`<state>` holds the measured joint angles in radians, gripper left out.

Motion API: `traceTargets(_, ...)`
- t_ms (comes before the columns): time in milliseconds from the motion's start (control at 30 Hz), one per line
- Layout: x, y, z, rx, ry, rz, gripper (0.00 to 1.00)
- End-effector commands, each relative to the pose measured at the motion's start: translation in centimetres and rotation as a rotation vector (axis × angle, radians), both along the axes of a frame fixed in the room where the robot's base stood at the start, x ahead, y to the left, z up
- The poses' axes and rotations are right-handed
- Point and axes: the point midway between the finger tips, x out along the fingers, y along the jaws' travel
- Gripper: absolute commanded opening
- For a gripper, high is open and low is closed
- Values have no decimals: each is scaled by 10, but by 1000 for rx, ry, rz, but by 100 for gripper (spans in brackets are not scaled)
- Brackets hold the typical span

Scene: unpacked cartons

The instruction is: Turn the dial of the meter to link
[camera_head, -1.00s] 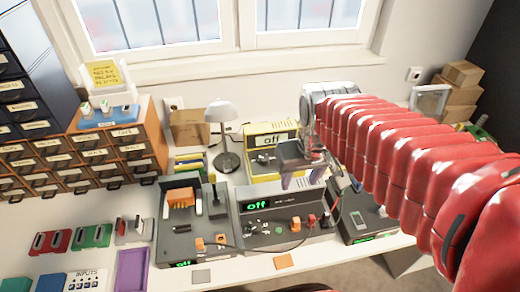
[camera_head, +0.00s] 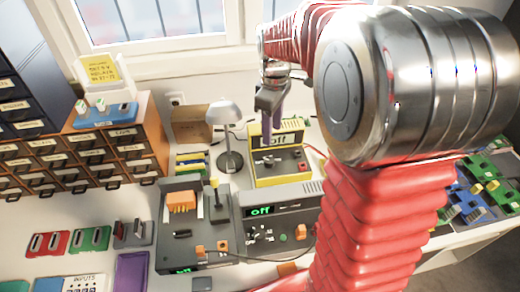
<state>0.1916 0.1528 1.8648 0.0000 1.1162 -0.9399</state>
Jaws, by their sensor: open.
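A yellow-framed box with a display reading "off", which looks like the meter (camera_head: 287,178), stands at the back of the table near the wall. Its dark dial (camera_head: 269,160) shows on the front panel below the display. My gripper (camera_head: 271,134) points down in front of the display, its purple fingers just above the dial and covering part of the screen. It is open and holds nothing; I cannot tell whether it touches the meter. The dial's setting is too small to read.
A grey box (camera_head: 290,190) with a green "off" display stands in front of the meter. A darker unit (camera_head: 205,257) with an orange block is to its left. A white lamp (camera_head: 224,113) stands left of the meter. My arm hides much of the right side.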

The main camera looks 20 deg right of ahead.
Motion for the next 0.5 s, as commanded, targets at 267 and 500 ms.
traceTargets(267, 0, 0, 9, 0, 7, 193, 44)
traceTargets(500, 0, 1, 9, 1, 8, 232, 44)
